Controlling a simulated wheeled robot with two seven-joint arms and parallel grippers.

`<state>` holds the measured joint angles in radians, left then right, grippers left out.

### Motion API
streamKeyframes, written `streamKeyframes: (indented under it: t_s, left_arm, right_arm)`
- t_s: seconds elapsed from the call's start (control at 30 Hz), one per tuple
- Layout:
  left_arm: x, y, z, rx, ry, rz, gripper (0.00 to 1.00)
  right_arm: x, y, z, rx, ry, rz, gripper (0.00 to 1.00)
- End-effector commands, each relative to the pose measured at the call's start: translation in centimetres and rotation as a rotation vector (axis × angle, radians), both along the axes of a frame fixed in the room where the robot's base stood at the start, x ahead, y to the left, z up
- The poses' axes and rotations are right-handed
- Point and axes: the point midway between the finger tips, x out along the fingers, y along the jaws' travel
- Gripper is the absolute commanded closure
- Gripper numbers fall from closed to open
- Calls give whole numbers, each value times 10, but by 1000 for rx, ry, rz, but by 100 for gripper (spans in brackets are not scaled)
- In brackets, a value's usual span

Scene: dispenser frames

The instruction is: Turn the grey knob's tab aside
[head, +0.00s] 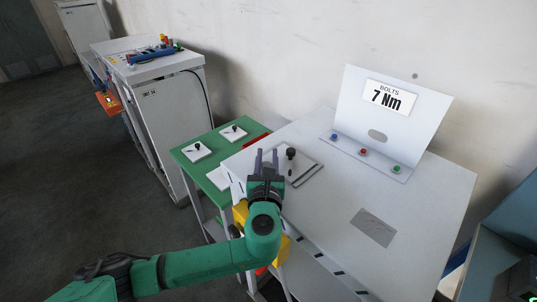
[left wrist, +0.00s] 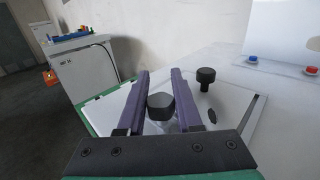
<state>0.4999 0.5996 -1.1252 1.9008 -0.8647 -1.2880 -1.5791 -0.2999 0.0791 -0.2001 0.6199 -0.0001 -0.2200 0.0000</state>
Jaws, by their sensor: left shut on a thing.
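My left gripper (head: 267,153) is at the near left edge of the white table, over a pale plate (head: 309,170). In the left wrist view its two purple fingers (left wrist: 160,73) stand on either side of a dark grey knob (left wrist: 160,106) and are shut on it. The lower part of this knob is hidden by the gripper, and I cannot make out which way its tab points. In the head view the gripper hides this knob. A black knob (head: 291,153) stands upright on the plate just right of the fingers; it also shows in the left wrist view (left wrist: 206,75).
A white panel (head: 400,105) reading "BOLTS 7 Nm" stands at the table's back, with blue, red and green buttons along its base. A green table (head: 212,180) with small plates is to the left. A white cabinet (head: 165,120) stands beyond. The table's right part is mostly clear.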

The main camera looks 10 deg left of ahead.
Motion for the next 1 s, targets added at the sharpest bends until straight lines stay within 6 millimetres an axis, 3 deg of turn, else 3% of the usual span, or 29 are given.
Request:
streamKeyframes:
  t_s: [0.5,0.53,0.6,1.0]
  left_arm:
    - [1,1,3,0,-7,22,100]
    - [1,1,3,0,-7,22,55]
    - [1,1,2,0,-6,21,36]
    - [-7,-1,-1,-1,-2,19,36]
  right_arm:
    - [0,0,1,0,0,0,50]
    - [0,0,1,0,0,0,50]
    - [0,0,1,0,0,0,50]
    - [0,0,-3,0,0,0,50]
